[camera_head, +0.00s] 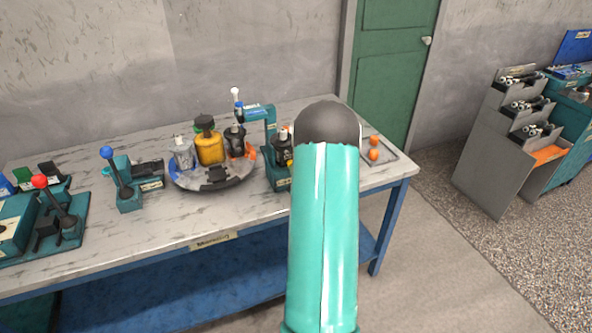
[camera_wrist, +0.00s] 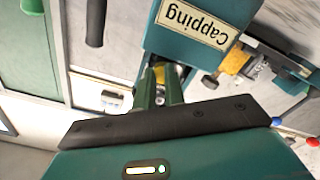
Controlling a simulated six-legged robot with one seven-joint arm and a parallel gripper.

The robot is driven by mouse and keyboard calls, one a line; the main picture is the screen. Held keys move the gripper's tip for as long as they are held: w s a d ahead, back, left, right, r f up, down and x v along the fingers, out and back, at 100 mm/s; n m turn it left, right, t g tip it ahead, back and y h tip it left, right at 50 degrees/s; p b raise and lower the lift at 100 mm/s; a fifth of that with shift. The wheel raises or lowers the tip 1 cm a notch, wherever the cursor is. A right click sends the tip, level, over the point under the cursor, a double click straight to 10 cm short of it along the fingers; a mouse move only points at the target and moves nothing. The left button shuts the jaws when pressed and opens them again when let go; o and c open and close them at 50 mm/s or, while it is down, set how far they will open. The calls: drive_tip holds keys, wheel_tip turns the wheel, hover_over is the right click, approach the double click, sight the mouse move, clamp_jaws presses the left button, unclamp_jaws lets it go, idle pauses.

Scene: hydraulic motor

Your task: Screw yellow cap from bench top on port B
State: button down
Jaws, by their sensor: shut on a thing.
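My gripper (camera_wrist: 160,80) shows in the wrist view with its two green fingers close together. They are shut on a small yellow piece, the yellow cap (camera_wrist: 159,71), which is mostly hidden between the fingers. The fingertips are at the edge of the teal station labelled "Capping" (camera_wrist: 165,40). In the head view the teal capping station (camera_head: 270,113) stands on the bench with a dark motor body (camera_head: 283,152) in it. My arm hides the gripper and part of the station there. I cannot make out port B or whether the cap touches it.
Left of the station, a round turntable (camera_head: 212,184) carries several bottle-like units. Lever boxes with a blue knob (camera_head: 106,152) and a red knob (camera_head: 39,181) stand farther left. A tray (camera_head: 390,151) with orange pieces lies at the right end. A grey rack (camera_head: 490,165) stands beyond the bench.

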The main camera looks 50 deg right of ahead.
drive_tip(key=m, duration=0.3)
drive_tip(key=shift+s+f+m, duration=0.25)
drive_tip(key=shift+m, duration=0.15)
drive_tip(key=c, duration=1.5)
unclamp_jaws()
drive_tip(key=shift+d, duration=0.1)
drive_tip(key=shift+w+r, duration=0.15)
drive_tip(key=shift+w, duration=0.05)
drive_tip(key=shift+w+r, duration=0.25)
drive_tip(key=shift+r, duration=0.05)
drive_tip(key=n, duration=0.5)
drive_tip(key=shift+r+n, duration=0.2)
drive_tip(key=shift+n, duration=0.1)
drive_tip(key=shift+s+f, duration=0.1)
drive_tip(key=shift+f, duration=0.1)
